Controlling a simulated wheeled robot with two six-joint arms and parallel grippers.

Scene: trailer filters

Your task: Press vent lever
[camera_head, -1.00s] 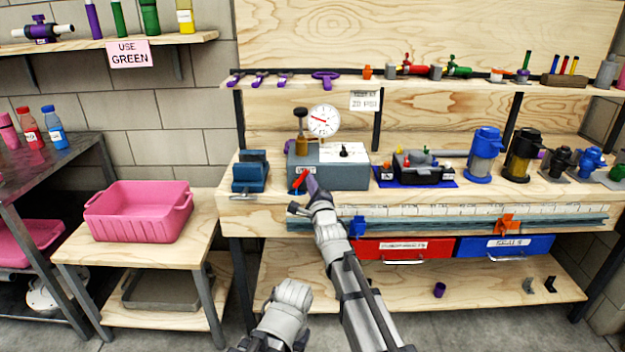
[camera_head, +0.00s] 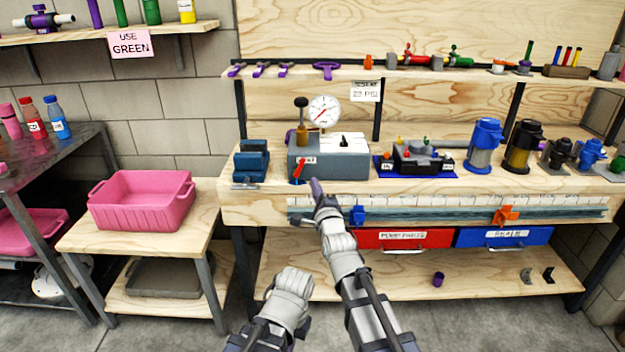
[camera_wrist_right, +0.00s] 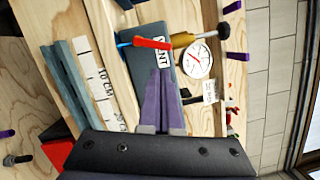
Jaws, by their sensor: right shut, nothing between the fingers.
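The red vent lever (camera_head: 299,170) is on the front of the grey test box (camera_head: 330,165), beside the vent label (camera_head: 305,160). It slants up to the right in the head view. The wrist view shows the lever (camera_wrist_right: 152,43) just beyond my fingertips, with a blue piece at one end. My right gripper (camera_head: 316,187) is shut and empty, with its purple fingers just below and right of the lever, apparently apart from it. The dial gauge (camera_head: 323,111) stands on the box. My left gripper does not show.
A dark-knobbed brass post (camera_head: 301,120) rises beside the gauge. A blue vise-like block (camera_head: 252,160) stands left of the box and a black tray (camera_head: 415,160) right of it. A ruled rail (camera_head: 440,211) runs along the bench front. A pink bin (camera_head: 140,200) sits on the left table.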

